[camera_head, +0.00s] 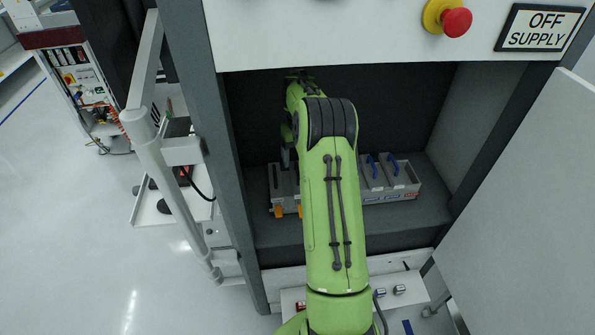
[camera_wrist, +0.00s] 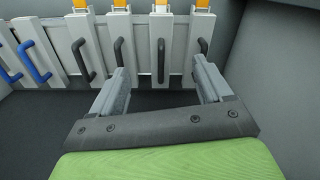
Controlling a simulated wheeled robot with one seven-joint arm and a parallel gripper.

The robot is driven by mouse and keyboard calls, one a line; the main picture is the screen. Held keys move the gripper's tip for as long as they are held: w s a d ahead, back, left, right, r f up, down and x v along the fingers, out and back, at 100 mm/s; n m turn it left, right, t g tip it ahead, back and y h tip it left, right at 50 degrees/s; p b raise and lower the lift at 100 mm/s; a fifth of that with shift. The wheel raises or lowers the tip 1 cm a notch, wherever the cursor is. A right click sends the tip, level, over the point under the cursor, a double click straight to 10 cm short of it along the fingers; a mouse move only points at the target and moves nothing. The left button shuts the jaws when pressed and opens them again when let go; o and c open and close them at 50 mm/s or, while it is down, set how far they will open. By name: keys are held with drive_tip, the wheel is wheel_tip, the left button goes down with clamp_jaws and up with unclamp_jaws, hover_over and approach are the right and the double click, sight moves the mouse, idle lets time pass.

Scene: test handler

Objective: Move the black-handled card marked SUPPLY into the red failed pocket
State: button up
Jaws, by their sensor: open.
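A grey card rack (camera_head: 390,197) stands on the shelf inside the cabinet, partly hidden behind my arm. In the wrist view, several white cards with black handles stand in a row; one black handle (camera_wrist: 160,61) lies between my fingers in the picture. Another black handle (camera_wrist: 118,50) is beside my left fingertip, and one (camera_wrist: 203,46) is beyond the right fingertip. No SUPPLY marking on a card can be read. My gripper (camera_wrist: 160,68) is open, with nothing held; it is hidden in the head view. A small red mark (camera_head: 416,194) shows at the rack's right end; I cannot tell whether it marks the failed pocket.
Blue-handled cards (camera_head: 373,165) stand in the rack's right part. The cabinet's side walls enclose the rack, and an open white door (camera_head: 530,190) stands at the right. An OFF SUPPLY sign (camera_head: 540,28) and red button (camera_head: 457,21) are above.

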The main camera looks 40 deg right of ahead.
sight(297, 184)
drive_tip(key=f, duration=1.2)
drive_tip(key=shift+w+b, duration=0.2)
drive_tip(key=shift+b, duration=0.2)
drive_tip(key=shift+r, duration=0.1)
drive_tip(key=c, duration=1.3)
